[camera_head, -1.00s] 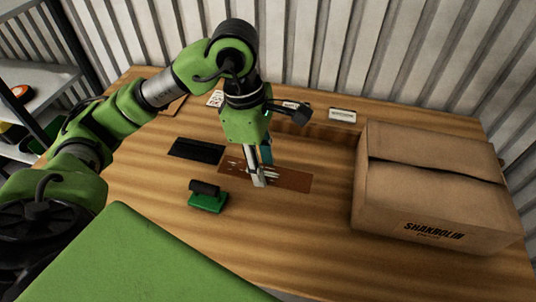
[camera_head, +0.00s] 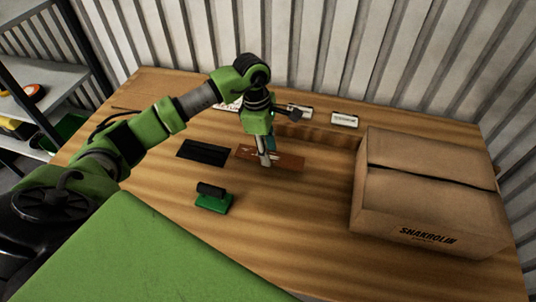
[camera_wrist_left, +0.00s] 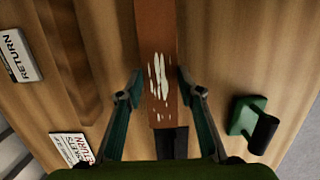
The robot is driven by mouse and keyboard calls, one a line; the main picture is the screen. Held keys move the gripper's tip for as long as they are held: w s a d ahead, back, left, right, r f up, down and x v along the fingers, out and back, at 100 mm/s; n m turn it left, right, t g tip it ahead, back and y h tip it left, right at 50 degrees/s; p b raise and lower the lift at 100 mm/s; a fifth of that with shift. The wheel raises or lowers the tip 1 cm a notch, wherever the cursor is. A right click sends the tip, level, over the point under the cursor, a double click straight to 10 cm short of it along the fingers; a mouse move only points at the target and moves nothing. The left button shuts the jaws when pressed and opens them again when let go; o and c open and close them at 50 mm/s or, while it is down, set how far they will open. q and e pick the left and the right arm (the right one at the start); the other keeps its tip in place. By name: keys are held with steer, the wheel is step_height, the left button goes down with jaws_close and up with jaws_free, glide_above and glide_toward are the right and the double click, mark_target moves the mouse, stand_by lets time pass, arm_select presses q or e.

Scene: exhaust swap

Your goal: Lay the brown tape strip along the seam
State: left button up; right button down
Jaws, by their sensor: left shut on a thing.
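The brown tape strip (camera_head: 284,159) is a long flat piece behind the middle of the table in the head view. In the left wrist view the strip (camera_wrist_left: 155,50) runs between my fingers and carries white streaks. My left gripper (camera_head: 265,162) is shut on the strip across its width; the wrist view shows the fingers (camera_wrist_left: 160,92) at its two edges. Whether the strip is clear of the table is hard to tell. The seam (camera_head: 430,175) is a dark gap across the top of the cardboard box (camera_head: 425,220), to the right of my gripper. My right gripper is not in view.
A black pad (camera_head: 204,152) lies left of the strip. A green roller tool with a black handle (camera_head: 214,198) stands in front. White labels (camera_head: 344,120) and a wooden ledge are at the back. The table (camera_head: 290,225) in front of the strip is clear.

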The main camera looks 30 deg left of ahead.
arm_select(q)
step_height(320, 180, down, 2)
steer(key=shift+s+f+p, duration=0.1)
steer(key=shift+f+p, duration=0.05)
steer(key=shift+p, duration=0.6)
steer(key=shift+f+b, duration=0.3)
steer(key=shift+f, duration=0.15)
steer(key=o, duration=1)
